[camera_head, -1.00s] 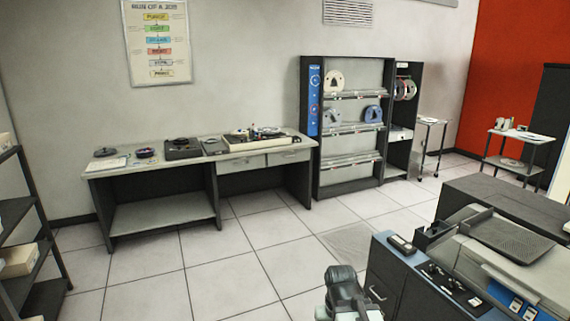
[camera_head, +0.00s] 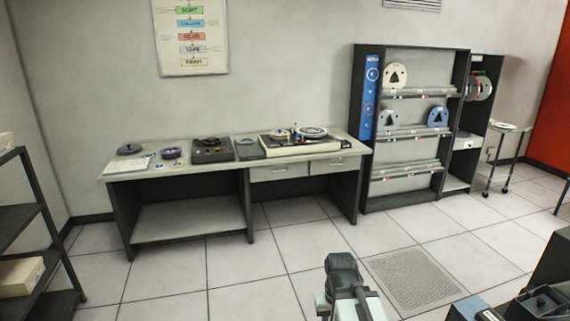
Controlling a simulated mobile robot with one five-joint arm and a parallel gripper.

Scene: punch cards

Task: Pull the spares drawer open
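A long bench (camera_head: 120,169) stands against the back wall. Under its top, on the right half, are two closed drawers side by side: a left drawer (camera_head: 281,174) and a right drawer (camera_head: 336,165), each with a small handle. No label is readable, so I cannot tell which is the spares drawer. My gripper (camera_head: 341,270) is at the bottom centre, in front of the bench and well apart from the drawers. Its fingers are not clear, so I cannot tell whether it is open or shut.
Reels and tape devices (camera_head: 295,140) lie on the bench. A tall reel rack (camera_head: 410,153) stands right of it. A dark shelf (camera_head: 40,230) is at the left edge. Dark equipment (camera_head: 545,300) fills the lower right corner. The tiled floor (camera_head: 240,280) before the bench is clear.

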